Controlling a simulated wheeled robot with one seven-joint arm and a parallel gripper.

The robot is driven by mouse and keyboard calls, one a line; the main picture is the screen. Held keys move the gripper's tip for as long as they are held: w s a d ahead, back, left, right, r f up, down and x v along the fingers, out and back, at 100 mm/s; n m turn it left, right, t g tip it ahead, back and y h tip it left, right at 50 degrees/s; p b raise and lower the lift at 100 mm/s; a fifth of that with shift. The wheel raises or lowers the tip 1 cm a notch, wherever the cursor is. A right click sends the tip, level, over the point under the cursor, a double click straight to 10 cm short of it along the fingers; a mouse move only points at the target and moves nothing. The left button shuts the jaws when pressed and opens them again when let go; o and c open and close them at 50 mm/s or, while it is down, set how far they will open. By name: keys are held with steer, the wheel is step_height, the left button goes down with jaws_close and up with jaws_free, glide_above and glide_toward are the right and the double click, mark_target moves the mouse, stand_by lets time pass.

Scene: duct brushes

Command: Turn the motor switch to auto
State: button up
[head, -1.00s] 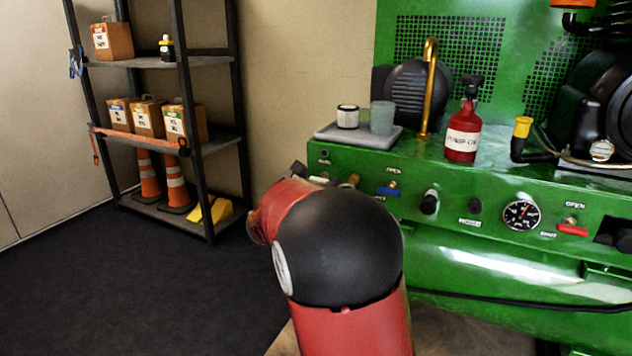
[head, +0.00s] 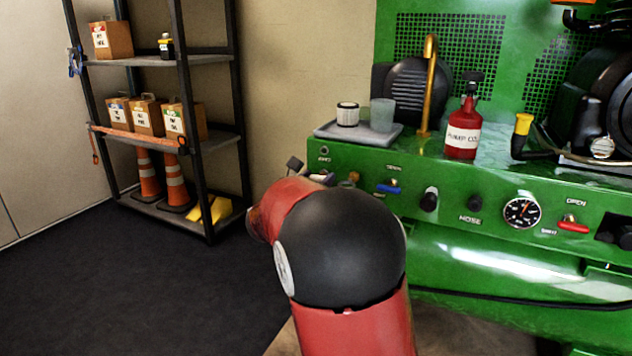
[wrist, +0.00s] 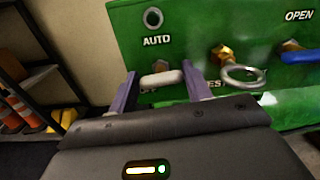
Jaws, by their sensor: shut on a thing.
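The motor switch (wrist: 162,77) shows in the wrist view as a pale, rounded handle lying nearly level. It is below the AUTO label (wrist: 156,40) on the green panel. My gripper (wrist: 158,80) has one finger at each end of this handle and is shut on it. A label under the switch is mostly hidden by the handle and fingers. In the head view my red and black arm hides most of the gripper and the switch.
Right of the switch are a brass fitting with a metal ring (wrist: 243,75) and a blue-handled valve (head: 390,188) marked OPEN. A shelf rack (head: 212,143) stands at left; dark floor between is clear.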

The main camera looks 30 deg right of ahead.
steer(key=n+b, duration=0.1)
steer(key=n, duration=0.7)
steer(key=shift+w+a+f+n, duration=0.1)
steer(key=shift+n, duration=0.3)
steer(key=n+p, duration=0.1)
steer(key=n, duration=0.4)
steer(key=shift+f+n+p, duration=0.2)
steer(key=shift+n+p, duration=0.35)
steer(key=shift+n, duration=1.05)
steer(key=o, duration=1)
steer(key=shift+a, duration=0.1)
steer(key=shift+v, duration=3.85)
